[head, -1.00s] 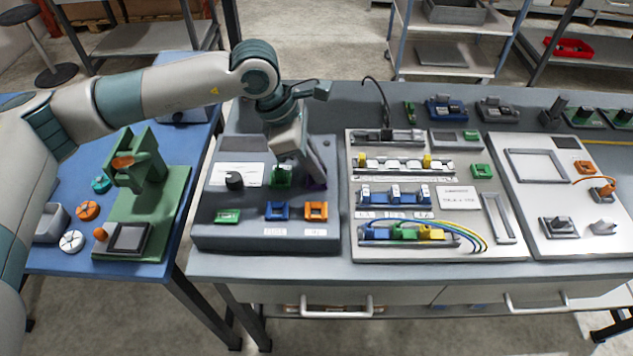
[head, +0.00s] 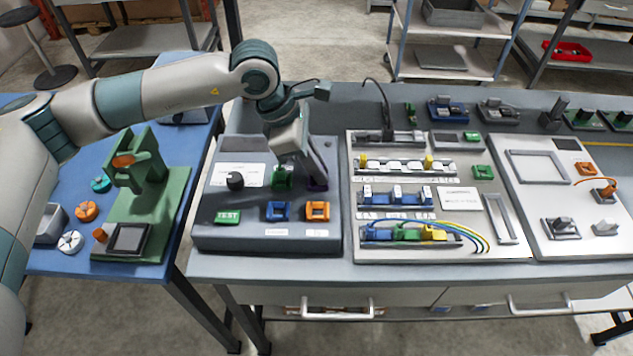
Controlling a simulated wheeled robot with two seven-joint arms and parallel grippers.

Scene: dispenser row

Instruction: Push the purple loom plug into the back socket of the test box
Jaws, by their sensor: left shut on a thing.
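The grey test box (head: 215,234) stands on the bench at the left end, with a black knob, a green block (head: 281,179), a blue block (head: 277,211) and an orange block (head: 317,211) on its sloped top. My left gripper (head: 316,180) points down over the back right of the box. It is shut on the purple plug (head: 317,185), of which only a small dark purple part shows at the fingertips, low at the box's surface. The gripper hides the back socket, so I cannot tell how deep the plug sits. My right gripper is not in view.
A green TEST panel (head: 228,217) is on the box's front left. A light panel with connector rows and coloured wires (head: 440,245) stands close to the right of the box. A blue table (head: 60,255) with a green fixture (head: 165,210) is on the left.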

